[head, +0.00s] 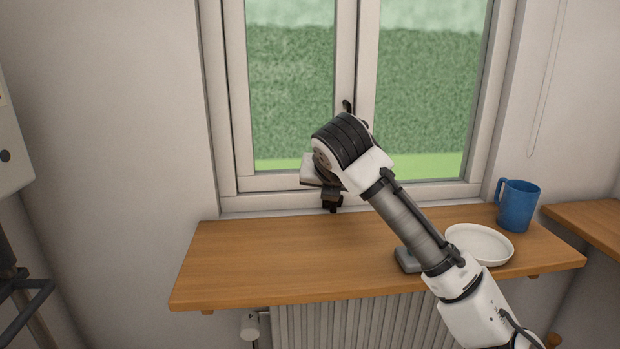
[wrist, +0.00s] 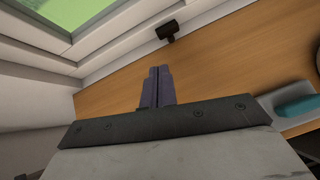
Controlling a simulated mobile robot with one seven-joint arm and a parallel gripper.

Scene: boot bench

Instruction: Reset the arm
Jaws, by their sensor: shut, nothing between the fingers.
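My gripper (head: 332,203) is at the end of my white and black arm, which reaches up from the lower right in the head view. It hangs just above the wooden shelf (head: 240,260), close to the window. In the wrist view my gripper's fingers (wrist: 158,88) are together with nothing between them. The shelf's wooden top (wrist: 220,60) shows beyond them. I cannot tell how far the fingertips are above the wood.
A blue mug (head: 517,206) and a white dish (head: 481,244) stand at the shelf's right. A grey object (head: 407,260) is partly hidden behind my arm. The window (head: 290,90) is behind, a radiator (head: 340,325) below. The shelf's left part is clear.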

